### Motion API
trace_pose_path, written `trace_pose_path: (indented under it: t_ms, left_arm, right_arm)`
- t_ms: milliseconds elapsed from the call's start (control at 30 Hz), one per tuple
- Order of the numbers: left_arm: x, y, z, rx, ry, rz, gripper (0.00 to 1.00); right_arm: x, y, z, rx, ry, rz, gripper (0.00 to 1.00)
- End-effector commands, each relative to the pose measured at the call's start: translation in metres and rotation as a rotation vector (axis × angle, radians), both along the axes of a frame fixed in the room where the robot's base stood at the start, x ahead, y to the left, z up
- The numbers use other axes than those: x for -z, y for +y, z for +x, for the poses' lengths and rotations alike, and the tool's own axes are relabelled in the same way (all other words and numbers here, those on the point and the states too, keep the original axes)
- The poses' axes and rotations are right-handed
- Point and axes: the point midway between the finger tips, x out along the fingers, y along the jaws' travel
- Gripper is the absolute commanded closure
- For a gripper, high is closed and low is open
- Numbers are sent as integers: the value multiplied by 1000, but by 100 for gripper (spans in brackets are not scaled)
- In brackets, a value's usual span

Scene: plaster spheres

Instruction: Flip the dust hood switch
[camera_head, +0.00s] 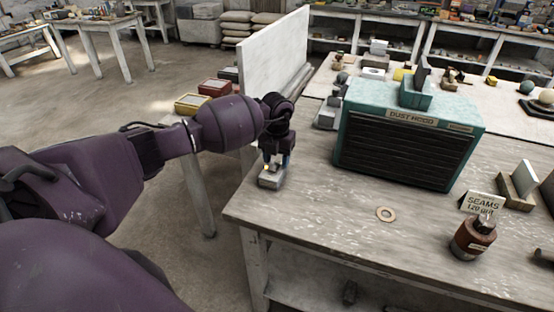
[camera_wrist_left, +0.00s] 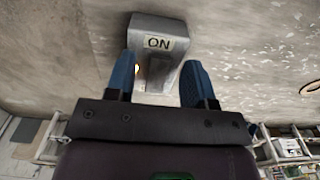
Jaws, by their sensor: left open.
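The dust hood (camera_head: 405,135) is a teal box with a dark slatted front and a "DUST HOOD" label, standing on the workbench. A small grey switch box (camera_head: 270,180) sits near the bench's front left corner. In the left wrist view the switch box (camera_wrist_left: 158,27) carries an "ON" label, with a grey lever-like part below it and a small yellow spot at its left. My left gripper (camera_head: 277,163) is over the switch box. Its blue fingers (camera_wrist_left: 160,66) are apart, on either side of the lever part; contact cannot be told. My right gripper is out of view.
The workbench (camera_head: 320,210) has free room in front of the hood. A white upright panel (camera_head: 275,55) stands behind my left gripper.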

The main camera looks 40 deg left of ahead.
Motion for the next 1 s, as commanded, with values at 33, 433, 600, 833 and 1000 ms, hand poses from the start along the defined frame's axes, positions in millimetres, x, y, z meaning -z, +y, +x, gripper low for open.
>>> trace_pose_path:
  t_ms: [33, 433, 600, 833, 1000]
  left_arm:
    - [3, 0, 0, 0, 0, 0, 51]
    - [5, 0, 0, 0, -1, 0, 59]
    - [5, 0, 0, 0, -1, 0, 85]
    - [4, 0, 0, 0, -11, 4, 100]
    - [0, 1, -3, -2, -100, 28, 100]
  right_arm:
    - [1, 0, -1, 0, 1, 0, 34]
    - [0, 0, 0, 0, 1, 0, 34]
    - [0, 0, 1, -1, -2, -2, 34]
    - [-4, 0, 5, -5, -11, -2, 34]
    - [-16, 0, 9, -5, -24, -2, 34]
